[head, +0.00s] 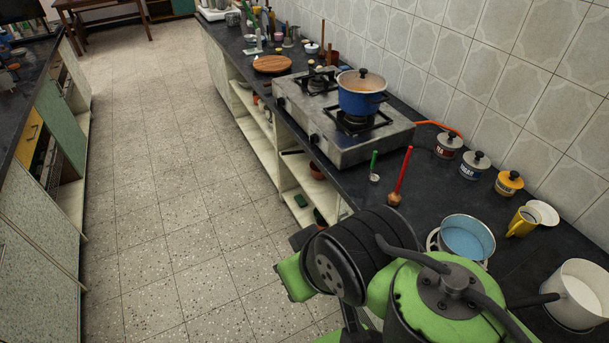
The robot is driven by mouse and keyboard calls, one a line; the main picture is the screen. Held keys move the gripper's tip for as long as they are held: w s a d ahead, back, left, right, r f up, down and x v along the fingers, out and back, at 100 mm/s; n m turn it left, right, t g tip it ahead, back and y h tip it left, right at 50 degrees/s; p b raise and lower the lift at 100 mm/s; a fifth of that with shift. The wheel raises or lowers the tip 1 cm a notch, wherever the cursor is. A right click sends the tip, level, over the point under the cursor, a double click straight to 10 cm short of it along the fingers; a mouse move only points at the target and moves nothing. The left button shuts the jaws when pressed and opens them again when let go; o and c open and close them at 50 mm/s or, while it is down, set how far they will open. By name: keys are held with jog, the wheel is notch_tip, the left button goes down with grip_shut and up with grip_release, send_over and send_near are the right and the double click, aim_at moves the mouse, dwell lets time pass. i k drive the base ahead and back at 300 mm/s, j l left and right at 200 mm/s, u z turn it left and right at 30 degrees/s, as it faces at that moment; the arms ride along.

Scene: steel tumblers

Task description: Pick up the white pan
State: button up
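A white pan (579,297) with a dark handle pointing left stands on the dark counter at the lower right edge of the head view. It is upright, and its pale inside shows. My green and black arm fills the bottom middle and right of the picture, in front of the counter and to the left of the pan. My gripper cannot be made out; no fingers show. Nothing is seen touching the pan.
A pot with a blue inside (467,238), a yellow mug (523,222) and a white bowl (543,213) stand behind the pan. Lidded canisters (475,166) line the tiled wall. A stove (342,125) holds a blue pot (361,95). The tiled floor (170,200) left is clear.

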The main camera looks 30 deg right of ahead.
aim_at(576, 294)
jog(key=z, duration=3.45)
